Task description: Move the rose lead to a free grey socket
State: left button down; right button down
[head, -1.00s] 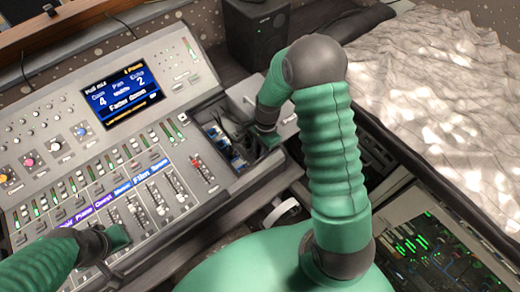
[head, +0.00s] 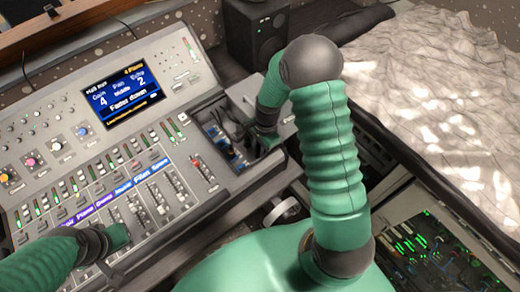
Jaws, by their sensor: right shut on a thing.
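The patch bay (head: 222,139), a recessed box at the console's right end, holds dark leads and small blue parts. I cannot pick out the rose lead or tell which sockets are grey or free. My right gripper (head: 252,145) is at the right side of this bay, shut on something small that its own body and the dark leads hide. My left gripper (head: 116,246) is low over the front left of the console, near the faders. Its fingers are too hidden to tell open from shut.
The sloping console (head: 60,190) carries knobs, faders and a lit blue screen (head: 122,94). A black speaker (head: 256,38) stands behind the bay. A crumpled grey blanket (head: 440,90) lies right. A panel with green lights (head: 430,250) is at lower right. A white ring-shaped thing (head: 283,211) sits below the bay.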

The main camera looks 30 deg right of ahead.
jog(key=shift+s+f, duration=0.1)
jog(key=shift+f, duration=0.1)
jog(key=c, duration=1.6)
grip_release()
jog(key=shift+c, duration=0.2)
jog(key=o, duration=0.5)
jog(key=shift+r, duration=0.1)
notch_tip(320, 180, up, 16)
jog(key=d, duration=0.2)
jog(key=s+a+n+t, duration=0.1)
jog(key=s+a+n, duration=0.2)
jog(key=n, duration=0.2)
jog(key=s+a+n+h, duration=0.1)
jog(key=s+a+n, duration=0.2)
jog(key=n, duration=0.3)
jog(key=s+a+f+n+t, duration=0.1)
jog(key=s+a+n, duration=0.2)
jog(key=n, duration=0.3)
jog(key=shift+a+f+t+p, duration=0.1)
jog(key=shift+a+t+p, duration=0.2)
jog(key=shift+a, duration=0.05)
